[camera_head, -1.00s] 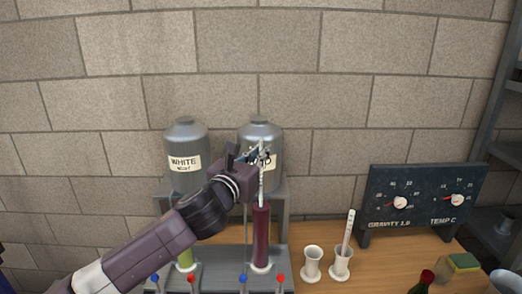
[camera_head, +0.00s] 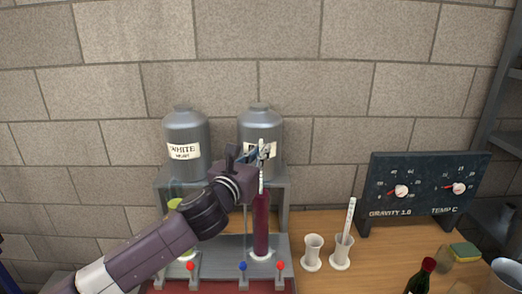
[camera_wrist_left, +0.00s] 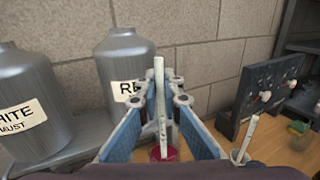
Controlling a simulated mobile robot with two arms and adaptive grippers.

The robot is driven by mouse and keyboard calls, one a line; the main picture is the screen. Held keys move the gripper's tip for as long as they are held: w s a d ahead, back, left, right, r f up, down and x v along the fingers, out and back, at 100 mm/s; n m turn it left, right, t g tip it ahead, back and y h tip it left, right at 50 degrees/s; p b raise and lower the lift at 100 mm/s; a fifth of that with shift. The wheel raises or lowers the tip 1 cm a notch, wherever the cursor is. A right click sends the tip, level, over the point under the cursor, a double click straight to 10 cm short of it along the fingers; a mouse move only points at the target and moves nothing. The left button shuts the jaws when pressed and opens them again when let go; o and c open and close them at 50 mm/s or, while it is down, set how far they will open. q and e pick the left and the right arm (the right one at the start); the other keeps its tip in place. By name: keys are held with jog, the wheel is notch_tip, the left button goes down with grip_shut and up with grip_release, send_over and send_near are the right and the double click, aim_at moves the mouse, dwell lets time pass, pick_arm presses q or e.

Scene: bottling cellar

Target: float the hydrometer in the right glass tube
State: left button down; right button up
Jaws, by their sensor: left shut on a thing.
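The hydrometer (camera_head: 261,180), a thin pale rod, stands upright over the right glass tube (camera_head: 261,225), which holds dark red liquid. My left gripper (camera_head: 262,153) is shut on its upper part. In the left wrist view the hydrometer (camera_wrist_left: 160,95) stands between the blue-padded fingers (camera_wrist_left: 160,118). Its lower end meets the red tube mouth (camera_wrist_left: 164,153); how far it is inside I cannot tell. The left glass tube (camera_head: 186,240), with yellow-green liquid, is partly hidden by my left arm. My right gripper is not in view.
Two grey tanks (camera_head: 184,128) (camera_head: 260,118) stand behind the tubes. Red and blue taps (camera_head: 242,267) line the front. Right of the tubes are two white cups (camera_head: 312,252) (camera_head: 341,252), one holding a white stick, a gauge panel (camera_head: 425,190), a dark bottle (camera_head: 421,278) and a sponge (camera_head: 464,252).

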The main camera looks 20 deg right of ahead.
pick_arm(q)
jog(key=shift+f, duration=0.4)
jog(key=c, duration=2)
grip_release()
jog(key=shift+c, duration=0.2)
jog(key=shift+a, duration=0.15)
jog(key=v, duration=1.2)
